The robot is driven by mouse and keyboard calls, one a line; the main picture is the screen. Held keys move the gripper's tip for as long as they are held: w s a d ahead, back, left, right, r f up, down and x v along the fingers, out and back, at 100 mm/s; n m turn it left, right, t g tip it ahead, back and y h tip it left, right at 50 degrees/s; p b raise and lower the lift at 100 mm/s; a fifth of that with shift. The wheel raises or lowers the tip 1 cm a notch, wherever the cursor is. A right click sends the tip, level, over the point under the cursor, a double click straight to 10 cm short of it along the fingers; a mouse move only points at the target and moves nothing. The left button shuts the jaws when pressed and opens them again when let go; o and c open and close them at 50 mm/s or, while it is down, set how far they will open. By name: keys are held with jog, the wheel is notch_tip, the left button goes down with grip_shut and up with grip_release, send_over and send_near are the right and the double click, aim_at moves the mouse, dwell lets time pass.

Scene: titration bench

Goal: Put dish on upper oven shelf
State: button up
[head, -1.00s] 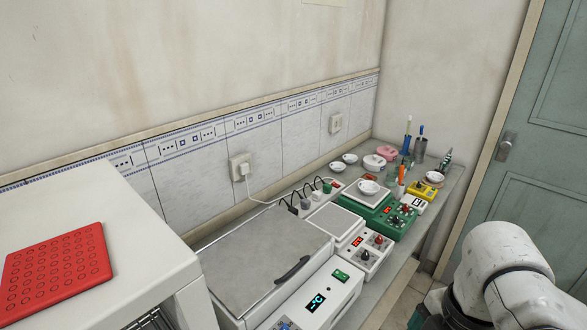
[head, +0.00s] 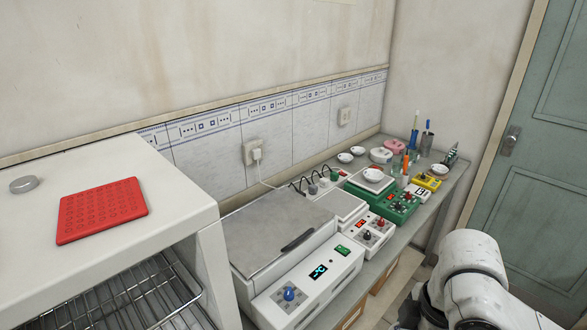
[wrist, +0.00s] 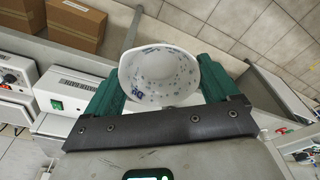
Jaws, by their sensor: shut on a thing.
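In the wrist view my gripper (wrist: 158,92) has its two green fingers shut on a dish (wrist: 162,72). The dish is a white bowl with small blue marks, its hollow side turned toward the camera. In the head view the dish and the fingers are out of sight; only part of my arm shows at the lower right. The oven (head: 190,195) is the white cabinet at the left in the head view. Its front opening shows a wire shelf (head: 125,305) inside. I cannot tell from this angle whether that is the upper one.
A red perforated mat (head: 102,210) and a grey round knob (head: 24,184) are on the oven's top. A lidded bath with a display (head: 318,272) stands right of the oven. Scales, small dishes and tools crowd the bench beyond. A green door (head: 545,150) is at the right.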

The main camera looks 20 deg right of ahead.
jog(key=w+a+f+m+b, duration=0.1)
jog(key=w+a+f+m, duration=0.1)
jog(key=f, duration=0.5)
jog(key=w+a+f+m+b, duration=0.1)
jog(key=w+a+f+m, duration=0.1)
jog(key=a+f+m, duration=0.2)
jog(key=w+a+f+m+h+b, duration=0.1)
jog(key=w+a+f+m+b, duration=0.1)
jog(key=f+m, duration=0.4)
notch_tip(320, 180, down, 6)
jog(key=shift+a+r+m+t, duration=0.2)
jog(key=shift+a+m+t, duration=0.15)
jog(key=shift+a, duration=0.25)
